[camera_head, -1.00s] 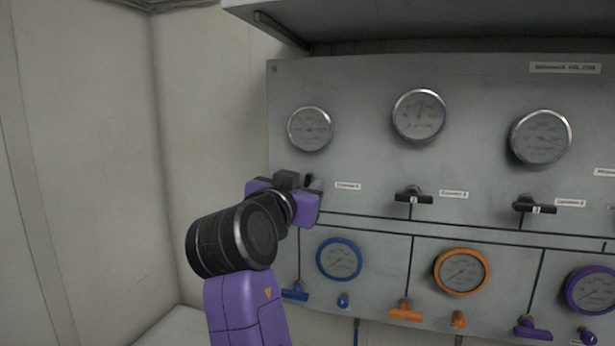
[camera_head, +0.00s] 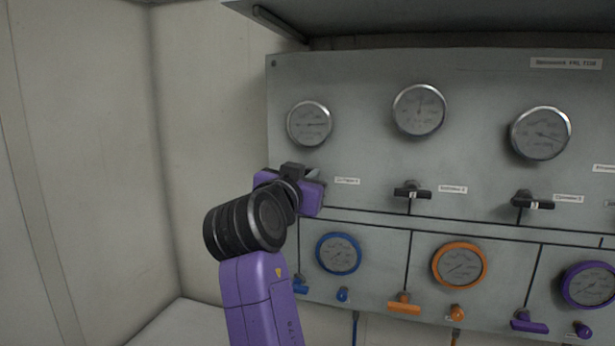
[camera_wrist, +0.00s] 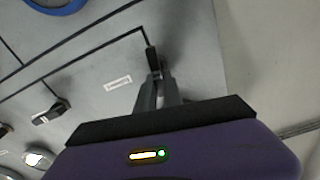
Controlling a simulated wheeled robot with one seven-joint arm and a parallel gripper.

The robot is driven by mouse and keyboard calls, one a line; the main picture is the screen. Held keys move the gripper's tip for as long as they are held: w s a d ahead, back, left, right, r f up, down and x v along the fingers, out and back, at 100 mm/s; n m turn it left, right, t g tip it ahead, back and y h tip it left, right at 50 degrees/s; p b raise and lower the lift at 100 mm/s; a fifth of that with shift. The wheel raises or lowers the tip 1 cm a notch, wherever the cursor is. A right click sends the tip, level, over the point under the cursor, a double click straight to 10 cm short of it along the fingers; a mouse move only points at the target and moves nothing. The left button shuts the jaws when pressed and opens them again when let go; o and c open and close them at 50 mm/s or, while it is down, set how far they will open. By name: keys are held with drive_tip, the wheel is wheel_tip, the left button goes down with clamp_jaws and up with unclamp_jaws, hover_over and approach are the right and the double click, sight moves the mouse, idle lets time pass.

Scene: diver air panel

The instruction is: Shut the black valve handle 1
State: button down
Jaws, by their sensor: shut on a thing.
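Black valve handle 1 (camera_wrist: 151,58) is on the grey panel (camera_wrist: 95,50), at the end of a dark painted line, beside a small white label (camera_wrist: 118,83). In the wrist view my gripper's fingers (camera_wrist: 158,76) are closed on it, and its visible part points roughly along the last stretch of that line. In the head view my purple gripper body (camera_head: 310,197) is at the panel's left edge, below the leftmost grey gauge (camera_head: 309,124). There it hides the handle and the fingertips.
Two more black handles, the middle one (camera_head: 412,191) and the right one (camera_head: 532,201), sit to the right on the panel. Coloured gauges, such as the blue one (camera_head: 338,254), and small knobs are below. A shelf (camera_head: 430,18) overhangs the top. A bare wall (camera_head: 85,150) is at left.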

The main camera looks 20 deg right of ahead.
drive_tip(key=shift+f+b, duration=0.1)
drive_tip(key=shift+b, duration=0.3)
drive_tip(key=m+b, duration=0.2)
drive_tip(key=shift+s+d+f+b, duration=0.1)
drive_tip(key=shift+d+f+b, duration=0.1)
drive_tip(key=shift+b, duration=0.2)
drive_tip(key=m+b, duration=0.4)
drive_tip(key=f+m+b, duration=0.1)
drive_tip(key=m+b, duration=0.3)
drive_tip(key=m, duration=0.1)
drive_tip(key=d+m+b, duration=0.1)
drive_tip(key=m+b, duration=0.3)
drive_tip(key=m, duration=0.1)
drive_tip(key=shift+s+f, duration=0.2)
drive_tip(key=shift+s, duration=0.15)
drive_tip(key=c, duration=1.5)
unclamp_jaws()
drive_tip(key=shift+s+a, duration=0.1)
drive_tip(key=shift+a, duration=0.05)
